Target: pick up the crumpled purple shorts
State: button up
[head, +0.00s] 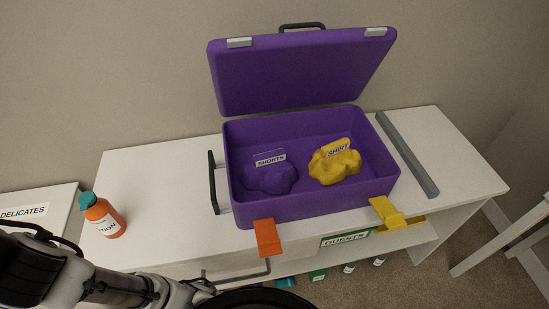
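The crumpled purple shorts (270,180) lie in the left part of an open purple suitcase (376,190). A tag reading "SHORTS" stands up from them. Their purple is close to that of the suitcase floor, so their outline is faint. A crumpled yellow shirt (334,167) with a "SHIRT" tag lies to their right, apart from them. My arm enters at the lower left, in front of the white table. My gripper's fingers cannot be made out, so its state does not show.
The suitcase stands on a white table (160,165), lid raised behind it. Orange (267,239) and yellow (388,213) clips sit at its front edge. An orange bottle (103,217) stands left, a grey bar (407,153) lies right. The tabletop between bottle and suitcase is clear.

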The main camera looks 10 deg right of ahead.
aim_at(270, 173)
jog(key=k+l+z, duration=0.25)
jog(key=k, duration=0.15)
jog(key=k+l+z, duration=0.2)
jog(key=k+l, duration=0.05)
jog(key=k, duration=0.15)
